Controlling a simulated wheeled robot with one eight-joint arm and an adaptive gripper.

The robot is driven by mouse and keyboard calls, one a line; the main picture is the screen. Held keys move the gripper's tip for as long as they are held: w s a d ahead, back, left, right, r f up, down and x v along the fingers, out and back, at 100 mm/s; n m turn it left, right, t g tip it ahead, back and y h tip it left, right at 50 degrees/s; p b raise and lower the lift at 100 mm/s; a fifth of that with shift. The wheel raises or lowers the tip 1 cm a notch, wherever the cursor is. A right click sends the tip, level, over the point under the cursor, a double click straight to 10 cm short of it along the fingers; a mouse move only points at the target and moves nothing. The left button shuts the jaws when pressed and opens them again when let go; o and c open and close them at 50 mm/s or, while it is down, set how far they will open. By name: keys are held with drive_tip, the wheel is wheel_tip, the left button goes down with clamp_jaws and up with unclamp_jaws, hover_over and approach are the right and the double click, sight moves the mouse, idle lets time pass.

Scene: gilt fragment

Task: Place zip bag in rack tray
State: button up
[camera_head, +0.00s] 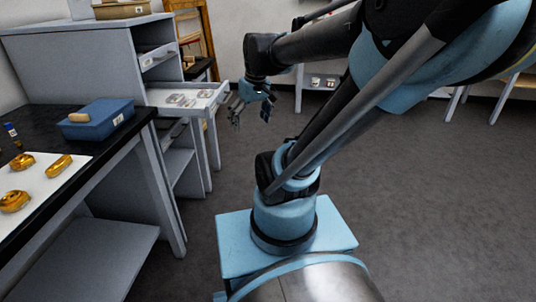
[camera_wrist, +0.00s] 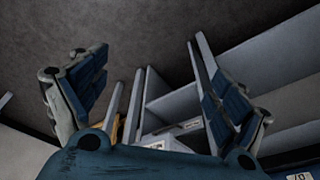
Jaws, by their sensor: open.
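My gripper (camera_head: 251,108) hangs open and empty in the air, just right of a pulled-out tray (camera_head: 213,101) in the grey rack. Its two blue-padded fingers stand wide apart in the wrist view (camera_wrist: 158,95), with nothing between them but floor and rack behind. In the head view, several small flat, pale or clear items (camera_head: 183,99) lie in that tray. They may be zip bags, but they are too small to tell. No zip bag is clearly visible in the wrist view.
A black-topped table (camera_head: 95,170) at left carries a blue bin (camera_head: 97,120) and a white sheet (camera_head: 38,188) with several gold pieces (camera_head: 15,201). Another drawer (camera_head: 158,57) is partly open higher in the rack. Open grey floor (camera_head: 430,190) lies at right.

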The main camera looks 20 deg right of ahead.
drive_tip(key=s+d+f+m+h, duration=0.1)
drive_tip(key=s+d+f+m, duration=0.2)
drive_tip(key=s+f, duration=0.5)
drive_tip(key=shift+s+d+f+m, duration=0.2)
drive_tip(key=shift+s+d+m, duration=0.2)
drive_tip(key=shift+s+d, duration=0.15)
drive_tip(key=shift+w, duration=0.1)
drive_tip(key=shift+w+f, duration=0.2)
drive_tip(key=shift+w, duration=0.25)
